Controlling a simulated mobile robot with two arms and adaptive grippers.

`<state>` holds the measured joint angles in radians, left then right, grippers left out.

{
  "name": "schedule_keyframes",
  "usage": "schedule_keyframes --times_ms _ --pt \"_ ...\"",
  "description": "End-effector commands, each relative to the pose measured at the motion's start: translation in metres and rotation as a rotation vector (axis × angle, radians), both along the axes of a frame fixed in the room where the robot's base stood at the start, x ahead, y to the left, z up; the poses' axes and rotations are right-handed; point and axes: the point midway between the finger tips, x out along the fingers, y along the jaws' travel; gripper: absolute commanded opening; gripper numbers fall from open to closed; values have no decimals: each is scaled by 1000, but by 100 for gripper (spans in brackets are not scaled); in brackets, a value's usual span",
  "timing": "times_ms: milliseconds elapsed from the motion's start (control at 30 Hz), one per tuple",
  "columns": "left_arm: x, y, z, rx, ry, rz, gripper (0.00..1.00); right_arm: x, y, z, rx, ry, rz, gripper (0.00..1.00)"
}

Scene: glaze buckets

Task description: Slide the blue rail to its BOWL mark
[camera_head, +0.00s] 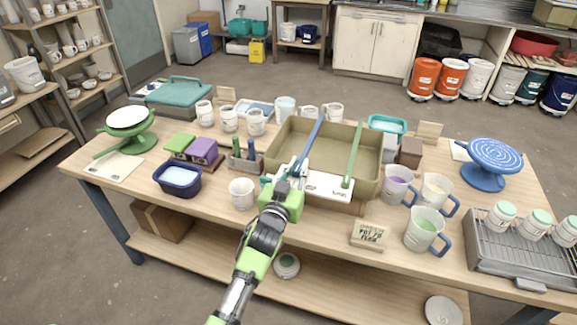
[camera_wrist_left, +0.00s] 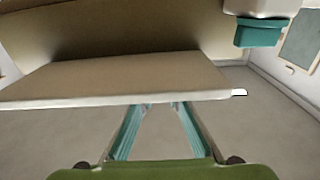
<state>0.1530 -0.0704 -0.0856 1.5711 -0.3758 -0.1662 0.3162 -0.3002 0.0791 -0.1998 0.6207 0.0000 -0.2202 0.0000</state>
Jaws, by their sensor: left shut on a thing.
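The blue rail (camera_head: 312,140) lies across the top of the olive-tan bin (camera_head: 373,185), running from the far rim to the near left part. A green rail (camera_head: 353,150) lies across the bin to its right. A white plate with dark marks (camera_head: 330,186) is on the bin's near side; I cannot read the marks. My left gripper (camera_head: 289,171) is at the blue rail's near end and shut on it; its fingers hide that end.
A white mug (camera_head: 242,194) and a blue tub (camera_head: 178,180) stand left of my gripper. A wire rack (camera_head: 520,262) with jars fills the right end.

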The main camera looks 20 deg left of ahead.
Motion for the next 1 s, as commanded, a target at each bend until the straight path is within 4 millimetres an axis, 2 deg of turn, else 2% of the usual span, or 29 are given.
schedule_keyframes --times_ms 267,300,367,767,867,1000 --pt "0 -2 0 2 2 0 0 0 0 0 0 0 0 40" --pt "0 -2 0 2 2 0 16 0 0 0 0 0 0 40" --pt "0 -2 0 2 2 0 31 0 0 0 0 0 0 40" --pt "-4 -2 -1 2 2 0 31 -1 -3 0 -4 1 2 40" --pt "-14 -1 -1 2 2 1 31 0 -2 0 -2 1 1 40" --pt "-41 0 -2 0 4 1 31 0 -2 0 -2 1 1 40"
